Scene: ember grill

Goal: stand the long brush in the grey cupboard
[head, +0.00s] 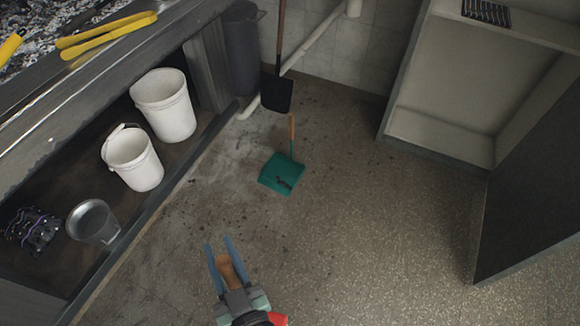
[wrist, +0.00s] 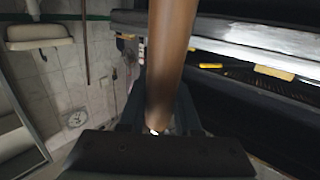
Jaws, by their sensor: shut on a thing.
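My gripper (head: 218,244) is at the bottom of the head view, shut on a brown wooden handle (head: 228,268), which I take to be the long brush. In the wrist view the handle (wrist: 172,60) runs up from between the fingers and out of the top edge. The brush's head is not visible in either view. The grey cupboard (head: 430,152) stands open at the upper right of the head view, well apart from my gripper. Its door (head: 530,190) is swung out to the right, and its lower compartment looks empty.
A green dustpan (head: 280,174) lies on the floor ahead. A black shovel (head: 277,92) leans by the wall near a dark bin (head: 242,50). White buckets (head: 165,105) stand on the shelf under the grill at left. The floor before the cupboard is clear.

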